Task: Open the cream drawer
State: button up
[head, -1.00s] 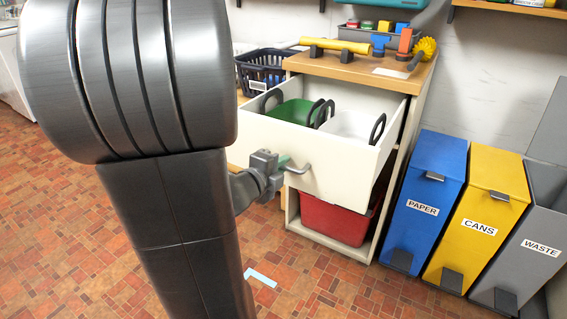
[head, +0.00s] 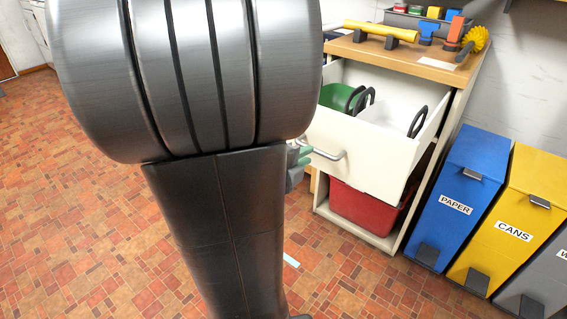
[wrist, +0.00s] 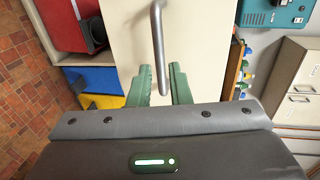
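The cream drawer (head: 362,161) stands pulled out of the wood-topped cabinet, with a green bin (head: 338,97) and white containers (head: 385,118) inside. Its grey bar handle (head: 328,154) is on the front face. In the wrist view the handle (wrist: 158,45) runs down toward my gripper (wrist: 161,72), in front of the cream face. The green fingers are apart, with the handle's end showing between them and a gap on each side. In the head view my gripper (head: 300,155) shows only as fingertips by the handle's left end; my arm hides the rest.
A red bin (head: 366,207) sits in the cabinet below the drawer. Blue PAPER (head: 458,195) and yellow CANS (head: 518,230) bins stand to the right. Tools and a yellow roller (head: 375,30) lie on the cabinet top. The tiled floor (head: 90,220) at left is clear.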

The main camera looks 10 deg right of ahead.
aim_at(316, 151)
jog(key=p+v, duration=0.1)
jog(key=v, duration=0.7)
jog(key=shift+p, duration=0.3)
jog(key=shift+b+x, duration=1.7)
jog(key=shift+x, duration=5.15)
